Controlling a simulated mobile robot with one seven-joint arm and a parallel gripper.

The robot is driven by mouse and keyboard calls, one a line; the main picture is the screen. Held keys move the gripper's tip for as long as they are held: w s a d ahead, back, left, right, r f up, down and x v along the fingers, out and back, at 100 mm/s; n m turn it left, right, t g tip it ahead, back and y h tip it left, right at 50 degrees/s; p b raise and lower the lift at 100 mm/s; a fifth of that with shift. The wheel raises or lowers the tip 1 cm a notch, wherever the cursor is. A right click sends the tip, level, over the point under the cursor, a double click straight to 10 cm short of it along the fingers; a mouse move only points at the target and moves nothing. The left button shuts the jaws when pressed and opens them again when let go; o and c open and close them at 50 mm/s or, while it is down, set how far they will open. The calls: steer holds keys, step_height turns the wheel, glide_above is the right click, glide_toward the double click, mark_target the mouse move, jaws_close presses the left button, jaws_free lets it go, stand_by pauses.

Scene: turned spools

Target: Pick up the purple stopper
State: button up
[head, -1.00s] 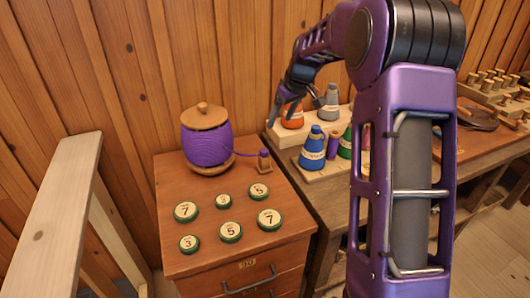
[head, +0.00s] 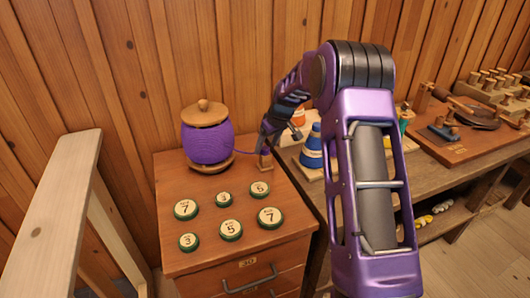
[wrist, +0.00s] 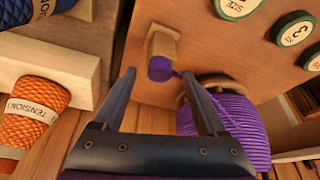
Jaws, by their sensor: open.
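The purple stopper (head: 265,156) is a small purple peg in a wooden holder near the back right corner of the cabinet top. In the wrist view the stopper (wrist: 160,69) shows as a round purple end between and just beyond the fingertips. A purple thread joins it to the purple spool (head: 207,143). My gripper (head: 280,141) is open and empty, close above the stopper on its right side. In the wrist view my gripper (wrist: 158,76) has a finger on either side of the stopper's line. I cannot tell whether either finger touches it.
The purple spool with its wooden lid stands just left of the stopper; it is near the right finger in the wrist view. Several green-rimmed number discs (head: 231,230) lie in front. A blue cone (head: 312,150) stands on the bench to the right. A wooden wall is behind.

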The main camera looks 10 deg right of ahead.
steer(key=shift+w+a+f, duration=0.1)
steer(key=shift+w+f, duration=0.1)
steer(key=shift+f, duration=0.25)
jaws_close()
steer(key=shift+r, duration=0.15)
